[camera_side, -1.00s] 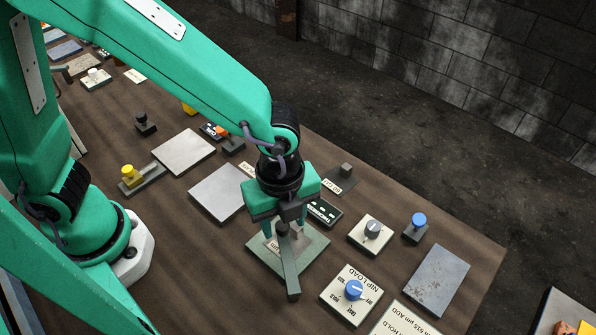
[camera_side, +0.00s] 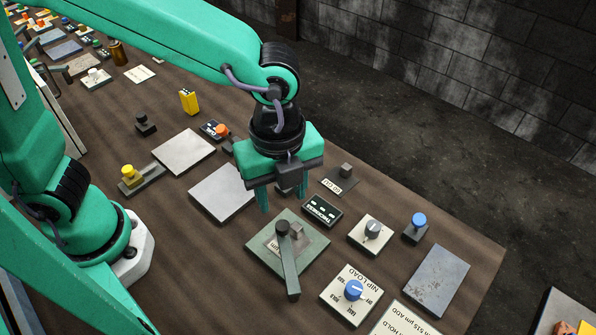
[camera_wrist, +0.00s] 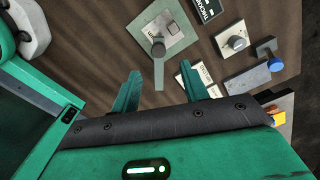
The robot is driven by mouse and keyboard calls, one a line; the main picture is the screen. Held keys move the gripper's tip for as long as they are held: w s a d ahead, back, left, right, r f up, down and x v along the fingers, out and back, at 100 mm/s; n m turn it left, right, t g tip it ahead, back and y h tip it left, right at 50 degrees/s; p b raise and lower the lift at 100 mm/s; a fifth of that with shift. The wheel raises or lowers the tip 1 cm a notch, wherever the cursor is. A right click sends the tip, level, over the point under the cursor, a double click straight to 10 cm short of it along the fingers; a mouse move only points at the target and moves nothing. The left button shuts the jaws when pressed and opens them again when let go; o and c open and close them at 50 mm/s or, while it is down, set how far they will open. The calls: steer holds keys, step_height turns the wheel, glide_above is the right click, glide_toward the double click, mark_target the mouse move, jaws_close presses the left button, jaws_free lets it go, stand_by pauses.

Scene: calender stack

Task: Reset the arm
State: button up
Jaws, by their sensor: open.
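My gripper (camera_side: 284,202) is open and empty. In the side view it hangs above the table, a little up and left of a grey lever (camera_side: 288,262) on a green-grey square plate (camera_side: 262,255). The fingers are apart from the lever. In the wrist view my gripper (camera_wrist: 162,92) shows two spread green fingers, with the lever (camera_wrist: 159,66) and its plate (camera_wrist: 182,22) beyond them.
Around the plate stand a blue NIP LOAD knob (camera_side: 354,290), a grey knob (camera_side: 373,229), a blue button (camera_side: 418,220) and a dark THICKNESS display (camera_side: 322,211). Bare flat plates (camera_side: 222,193) lie to the left. A block wall (camera_side: 480,60) stands behind the table.

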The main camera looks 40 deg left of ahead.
steer(key=shift+w+a+r+n, duration=0.2)
steer(key=shift+a+r+n, duration=0.1)
steer(key=shift+a, duration=0.15)
steer(key=s+a+r+n+t, duration=0.1)
steer(key=a+r+n, duration=0.3)
steer(key=a+n, duration=0.7)
steer(key=s+a+r+n+t, duration=0.1)
steer(key=a+r+n+t, duration=0.3)
steer(key=a+n, duration=0.7)
steer(key=shift+s+a+t, duration=0.3)
steer(key=shift+s+a, duration=0.05)
steer(key=shift+a, duration=0.4)
